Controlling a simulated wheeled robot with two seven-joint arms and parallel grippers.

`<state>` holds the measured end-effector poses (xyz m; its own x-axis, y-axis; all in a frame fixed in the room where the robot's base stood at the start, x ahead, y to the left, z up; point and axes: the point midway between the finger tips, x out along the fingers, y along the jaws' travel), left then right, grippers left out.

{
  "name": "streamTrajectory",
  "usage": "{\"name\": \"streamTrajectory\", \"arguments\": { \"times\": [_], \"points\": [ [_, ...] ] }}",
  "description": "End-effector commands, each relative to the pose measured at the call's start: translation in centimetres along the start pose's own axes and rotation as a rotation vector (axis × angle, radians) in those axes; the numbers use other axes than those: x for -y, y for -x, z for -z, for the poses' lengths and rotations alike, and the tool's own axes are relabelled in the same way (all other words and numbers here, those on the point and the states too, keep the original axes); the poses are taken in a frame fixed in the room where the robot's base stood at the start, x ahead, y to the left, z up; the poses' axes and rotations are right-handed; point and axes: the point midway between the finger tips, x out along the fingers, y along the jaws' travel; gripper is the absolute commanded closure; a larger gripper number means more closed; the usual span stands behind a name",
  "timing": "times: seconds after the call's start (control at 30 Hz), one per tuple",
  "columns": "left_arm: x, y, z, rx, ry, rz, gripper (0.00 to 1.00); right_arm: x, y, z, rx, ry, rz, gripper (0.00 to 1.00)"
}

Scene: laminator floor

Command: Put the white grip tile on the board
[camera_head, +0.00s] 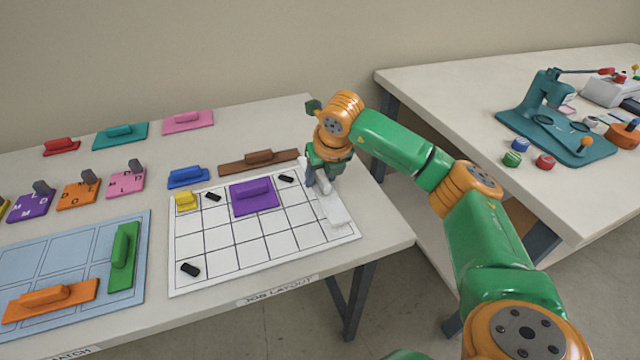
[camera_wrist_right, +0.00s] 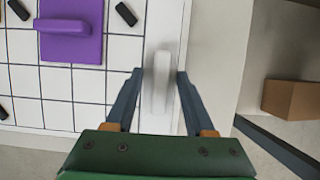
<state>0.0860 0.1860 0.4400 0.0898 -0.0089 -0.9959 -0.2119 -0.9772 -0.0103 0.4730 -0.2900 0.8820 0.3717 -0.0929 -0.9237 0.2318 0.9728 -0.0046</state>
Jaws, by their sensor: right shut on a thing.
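The white grip tile (camera_head: 334,211) is a long white plate at the right edge of the board. My right gripper (camera_head: 319,181) is shut on its raised grip, which also shows between the fingers in the right wrist view (camera_wrist_right: 160,85). The tile lies along the right-hand column of the white gridded board (camera_head: 220,262). I cannot tell whether it touches the board or hovers just above it. A purple tile (camera_head: 255,197), a yellow tile (camera_head: 186,202) and several small black blocks (camera_head: 190,269) are on the board. My left gripper is not in view.
A blue board (camera_head: 72,240) with green (camera_head: 123,255) and orange tiles (camera_head: 50,299) is at left. A brown tile (camera_head: 258,162) and a blue tile (camera_head: 188,177) lie behind the gridded board. The board's middle and front cells are mostly clear. Another table (camera_head: 450,95) stands at right.

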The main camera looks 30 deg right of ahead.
Motion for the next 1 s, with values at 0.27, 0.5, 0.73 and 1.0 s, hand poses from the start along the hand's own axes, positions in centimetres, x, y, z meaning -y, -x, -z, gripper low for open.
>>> {"name": "streamTrajectory", "arguments": {
  "times": [0.27, 0.5, 0.73, 1.0],
  "points": [
    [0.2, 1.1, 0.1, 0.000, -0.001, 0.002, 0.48, 0.1, -3.9, 0.8, -0.001, 0.000, 0.002, 1.00],
    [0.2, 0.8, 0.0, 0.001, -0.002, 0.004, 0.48, 0.1, -4.1, 0.9, 0.002, -0.001, 0.000, 1.00],
    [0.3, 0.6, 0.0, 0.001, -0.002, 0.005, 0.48, 0.1, -4.3, 1.0, 0.001, -0.001, 0.001, 0.16],
    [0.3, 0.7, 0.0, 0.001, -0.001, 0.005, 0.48, 0.1, -4.1, 0.9, 0.001, -0.001, 0.001, 0.16]
  ]
}}
